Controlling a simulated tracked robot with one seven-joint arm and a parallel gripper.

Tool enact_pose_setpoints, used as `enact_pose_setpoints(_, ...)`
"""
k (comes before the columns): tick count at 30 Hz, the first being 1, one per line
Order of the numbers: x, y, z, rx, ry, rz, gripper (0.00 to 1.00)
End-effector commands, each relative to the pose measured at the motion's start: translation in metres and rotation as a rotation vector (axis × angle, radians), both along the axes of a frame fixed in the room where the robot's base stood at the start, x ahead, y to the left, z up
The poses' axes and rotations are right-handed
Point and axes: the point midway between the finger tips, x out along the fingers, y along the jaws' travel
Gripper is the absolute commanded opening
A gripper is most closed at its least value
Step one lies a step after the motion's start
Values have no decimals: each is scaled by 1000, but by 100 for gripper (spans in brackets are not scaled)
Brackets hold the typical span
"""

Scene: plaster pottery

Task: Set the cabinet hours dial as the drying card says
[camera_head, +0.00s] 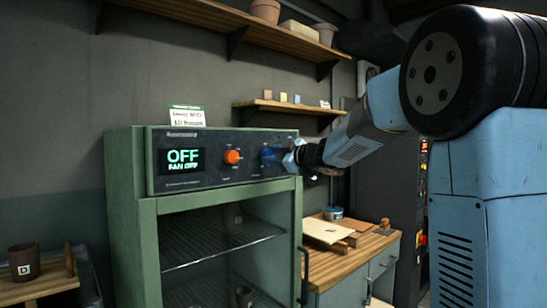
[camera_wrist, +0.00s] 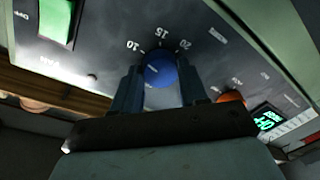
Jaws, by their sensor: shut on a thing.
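The blue hours dial (camera_head: 268,154) is on the right half of the cabinet's dark front panel. In the wrist view, the dial (camera_wrist: 158,68) sits between the two fingers of my gripper (camera_wrist: 160,82), which is shut on it. Marks 10, 15 and 20 show around its top; I cannot tell exactly where its pointer stands. My gripper (camera_head: 285,158) reaches the panel from the right in the head view. The drying card (camera_head: 187,116) stands on top of the cabinet; its small print is hard to read, and its lower line seems to say 10 hours.
The green cabinet (camera_head: 122,210) has wire racks inside. Its display (camera_head: 182,160) reads OFF, FAN OFF. An orange knob (camera_head: 232,157) is left of the dial. A green switch (camera_wrist: 60,20) shows in the wrist view. A wooden worktop (camera_head: 350,240) stands right of the cabinet.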

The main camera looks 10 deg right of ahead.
Motion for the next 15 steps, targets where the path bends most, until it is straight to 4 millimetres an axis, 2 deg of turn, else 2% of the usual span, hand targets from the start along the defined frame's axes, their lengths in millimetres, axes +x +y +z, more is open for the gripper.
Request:
enact_pose_setpoints(12,0,1,-2,-48,-28,3,12)
enact_pose_setpoints(13,0,1,-2,-47,-28,3,44)
enact_pose_setpoints(15,0,1,-2,-47,-28,3,51)
